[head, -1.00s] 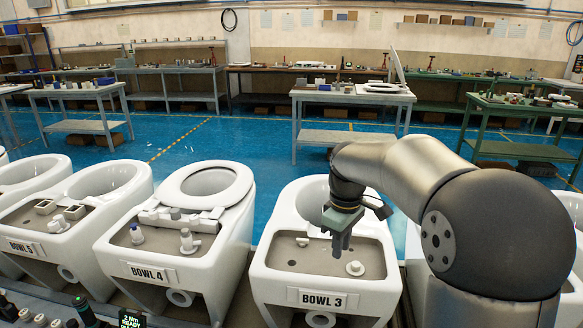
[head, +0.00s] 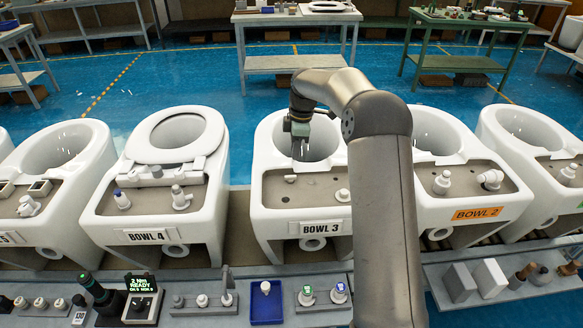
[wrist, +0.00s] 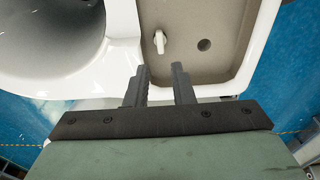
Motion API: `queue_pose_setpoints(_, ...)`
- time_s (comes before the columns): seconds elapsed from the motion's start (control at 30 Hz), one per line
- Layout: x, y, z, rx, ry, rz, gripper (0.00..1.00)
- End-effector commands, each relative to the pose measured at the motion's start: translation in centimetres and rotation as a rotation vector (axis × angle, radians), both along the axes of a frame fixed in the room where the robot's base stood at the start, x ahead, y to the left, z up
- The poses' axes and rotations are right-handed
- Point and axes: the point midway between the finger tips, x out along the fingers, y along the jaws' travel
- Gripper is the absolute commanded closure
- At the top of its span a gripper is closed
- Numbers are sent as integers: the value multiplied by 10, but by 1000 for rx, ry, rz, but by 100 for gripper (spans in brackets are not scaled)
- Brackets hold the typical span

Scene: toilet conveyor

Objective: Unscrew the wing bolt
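A small pale fitting with a narrow wing, apparently the wing bolt, stands on the grey deck of BOWL 3 (head: 312,185). It shows in the wrist view (wrist: 160,42) beside a round open hole (wrist: 204,44), and very small in the head view (head: 290,178). My gripper (wrist: 161,66) is open and empty. Its two dark fingers are apart, and in the wrist view the fitting lies just beyond their tips.
A white knob (head: 342,194) stands at the right of the same deck. BOWL 4 (head: 150,205) with a raised-rim seat is on the left, BOWL 2 (head: 478,202) on the right. In front are a blue tray (head: 266,315) and a display reading READY (head: 142,284).

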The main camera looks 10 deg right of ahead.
Motion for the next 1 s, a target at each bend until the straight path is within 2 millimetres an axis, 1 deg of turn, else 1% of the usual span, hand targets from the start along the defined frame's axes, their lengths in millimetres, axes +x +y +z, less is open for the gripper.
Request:
queue_pose_setpoints(0.1, -1, 4, -24, 1, 5, 1, 78)
queue_pose_setpoints(0.3, 0, 8, -61, -1, 3, 0, 78)
queue_pose_setpoints(0.5, 1, 10, -86, -1, 1, -1, 78)
queue_pose_setpoints(0.7, 1, 11, -94, 0, -1, -1, 78)
queue_pose_setpoints(0.93, 1, 12, -95, 0, -1, -1, 78)
queue_pose_setpoints(0.97, 1, 12, -95, 0, -1, -1, 87)
queue_pose_setpoints(1.0, 1, 12, -95, 0, -1, -1, 98)
